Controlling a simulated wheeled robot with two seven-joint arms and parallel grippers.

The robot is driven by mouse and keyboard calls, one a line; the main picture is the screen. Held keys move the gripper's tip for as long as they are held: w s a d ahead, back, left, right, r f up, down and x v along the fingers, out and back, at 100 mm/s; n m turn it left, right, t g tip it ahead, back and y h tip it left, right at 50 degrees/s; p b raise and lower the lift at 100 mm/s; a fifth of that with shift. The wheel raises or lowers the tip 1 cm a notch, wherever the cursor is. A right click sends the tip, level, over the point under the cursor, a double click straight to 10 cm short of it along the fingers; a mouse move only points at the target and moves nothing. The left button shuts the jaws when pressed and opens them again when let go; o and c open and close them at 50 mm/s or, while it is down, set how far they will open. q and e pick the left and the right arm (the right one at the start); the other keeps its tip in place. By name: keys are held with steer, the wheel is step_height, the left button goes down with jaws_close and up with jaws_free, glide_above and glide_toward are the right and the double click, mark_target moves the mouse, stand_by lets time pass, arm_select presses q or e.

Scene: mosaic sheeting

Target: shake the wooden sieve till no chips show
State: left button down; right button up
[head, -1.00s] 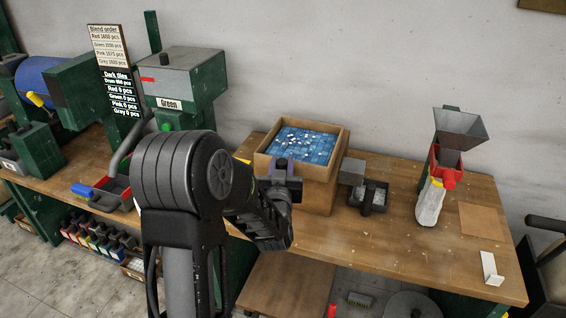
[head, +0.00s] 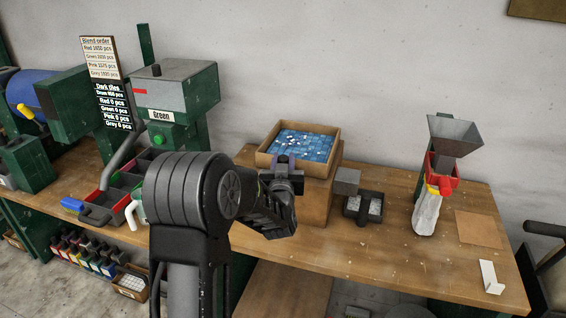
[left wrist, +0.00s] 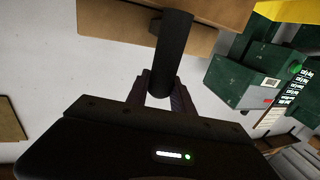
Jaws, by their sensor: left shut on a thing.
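The wooden sieve (head: 264,160) is a square, open-topped box over a wooden stand (head: 318,200) on the bench. In the head view its floor shows blue tiles (head: 310,148) with several small white chips (head: 290,138) scattered on them. My left gripper (head: 285,170) is at the sieve's near side, shut on its handle. The left wrist view shows the dark round handle (left wrist: 173,50) between the fingers (left wrist: 160,98), with the sieve's wooden side (left wrist: 110,18) above. I cannot tell whether the sieve touches the stand. My right gripper is not in view.
Farther right stand a grey hopper (head: 455,132) with a pale bag (head: 427,212) and a white bracket (head: 490,277). The green machine (head: 175,95) and order board (head: 97,58) are left.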

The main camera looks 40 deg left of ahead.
arm_select(q)
steer(key=shift+s, duration=0.1)
steer(key=s+d, duration=0.2)
steer(key=s, duration=0.4)
steer(key=shift+w, duration=0.1)
stand_by(0.4)
steer(key=shift+w+a+b, duration=0.35)
steer(key=shift+w+b, duration=0.1)
steer(key=shift+w, duration=0.55)
steer(key=shift+w+a+b, duration=0.35)
steer(key=shift+w+b, duration=0.05)
steer(key=shift+w, duration=0.55)
steer(key=shift+w+a+b, duration=0.35)
steer(key=shift+w+b, duration=0.1)
steer(key=shift+w, duration=0.55)
